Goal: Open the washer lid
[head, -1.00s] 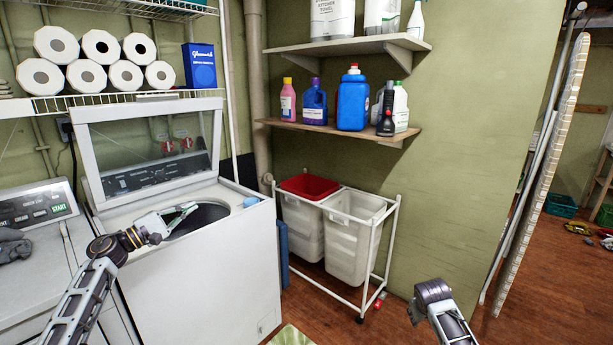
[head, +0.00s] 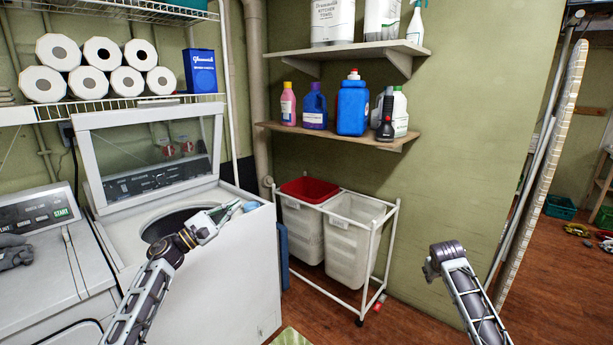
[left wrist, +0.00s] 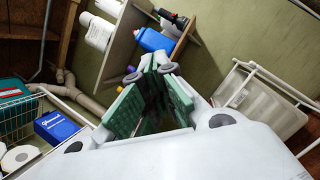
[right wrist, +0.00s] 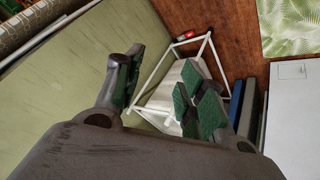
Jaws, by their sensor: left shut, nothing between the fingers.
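The white washer (head: 232,285) stands at the left in the head view. Its lid (head: 135,155), a white frame with a clear window, stands raised and tilted back at the rear. The round drum opening (head: 158,228) is exposed. My left gripper (head: 230,208) is shut and empty above the right side of the washer top, in front of and apart from the lid. Its green-padded fingers meet at the tips in the left wrist view (left wrist: 158,70). My right gripper (right wrist: 158,70) is open and empty, out to the right, away from the washer.
A light blue item (head: 251,205) lies at the washer's right corner. A white-framed hamper (head: 352,245) stands right of the washer. Shelves with bottles (head: 352,107) hang above it. A second machine (head: 45,245) stands at the left. The floor in front of the hamper is clear.

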